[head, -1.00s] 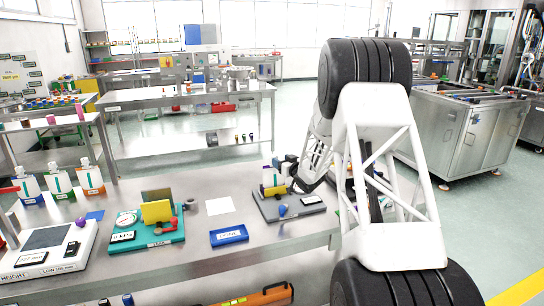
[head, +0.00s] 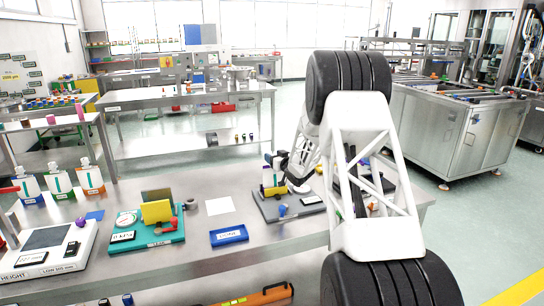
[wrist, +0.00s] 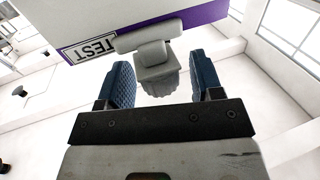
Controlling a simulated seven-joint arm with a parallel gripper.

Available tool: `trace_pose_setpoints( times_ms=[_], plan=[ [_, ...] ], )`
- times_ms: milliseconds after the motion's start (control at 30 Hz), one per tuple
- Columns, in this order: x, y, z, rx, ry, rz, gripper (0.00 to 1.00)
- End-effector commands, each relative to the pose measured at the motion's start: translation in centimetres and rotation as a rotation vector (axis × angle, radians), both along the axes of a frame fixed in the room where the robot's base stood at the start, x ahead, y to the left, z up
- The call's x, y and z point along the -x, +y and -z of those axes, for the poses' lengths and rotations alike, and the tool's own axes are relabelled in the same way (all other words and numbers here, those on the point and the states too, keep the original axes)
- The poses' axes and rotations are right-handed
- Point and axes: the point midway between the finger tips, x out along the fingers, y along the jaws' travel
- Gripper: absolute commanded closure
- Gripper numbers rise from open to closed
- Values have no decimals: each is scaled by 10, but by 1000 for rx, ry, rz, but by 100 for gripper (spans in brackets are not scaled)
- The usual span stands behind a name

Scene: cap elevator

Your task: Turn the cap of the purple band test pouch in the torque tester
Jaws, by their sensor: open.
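The purple band test pouch (wrist: 195,25) fills the top of the wrist view, with a purple stripe and a TEST label. Its grey spout points down, with a ridged pale cap (wrist: 157,86) at the end. My gripper (wrist: 161,62) is open, with one blue finger on each side of the cap and a visible gap on both sides. In the head view the pouch (head: 268,178) stands in the yellow clamp of the grey torque tester (head: 268,212). My gripper (head: 272,160) is at the pouch's top there, small and partly hidden by my arm.
A teal device (head: 165,238) with yellow plates stands to the left. A blue tray (head: 229,236) and a white sheet (head: 220,206) lie between. A white height gauge (head: 45,255) and several pouches (head: 60,183) are at the far left. My arm covers the bench's right side.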

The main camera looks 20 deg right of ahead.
Motion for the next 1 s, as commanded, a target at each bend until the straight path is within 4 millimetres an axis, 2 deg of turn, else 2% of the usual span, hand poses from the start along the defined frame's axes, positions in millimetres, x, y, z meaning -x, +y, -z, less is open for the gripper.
trace_pose_setpoints(
  times_ms=[233, 600, 667, 933, 1000],
  plan=[
    [-15, 4, -1, 0, 0, 0, 40],
    [-17, 5, -1, 0, 0, 0, 40],
    [-17, 5, -1, 1, 0, 0, 48],
    [-17, 5, -1, 1, 0, 0, 89],
    [-17, 5, -1, 1, 0, 0, 90]
  ],
)
